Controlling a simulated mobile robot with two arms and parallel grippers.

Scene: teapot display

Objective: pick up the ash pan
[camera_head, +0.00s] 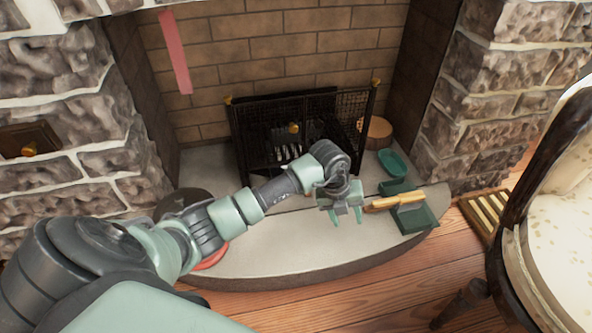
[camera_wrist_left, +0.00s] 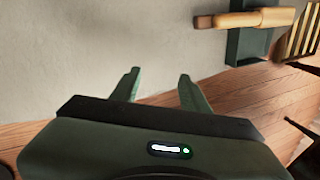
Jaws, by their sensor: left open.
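A dark green pan (camera_head: 422,220), which looks like the ash pan, lies at the right end of the grey hearth. A tool with a wooden handle (camera_head: 384,203) lies across it and hides part of it. In the left wrist view the pan (camera_wrist_left: 240,50) and the wooden handle (camera_wrist_left: 258,18) show at the upper right. My left gripper (camera_head: 346,220) is open and empty over the hearth, to the left of the pan and apart from it. Its two fingers (camera_wrist_left: 160,76) show with nothing between them. My right gripper is not in view.
A black mesh fire screen (camera_head: 300,130) stands at the back of the curved hearth (camera_head: 300,255). A teal dish (camera_head: 393,163) and a log (camera_head: 375,132) sit behind the pan. A slatted wooden piece (camera_head: 485,213) and a chair (camera_head: 550,220) stand at the right.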

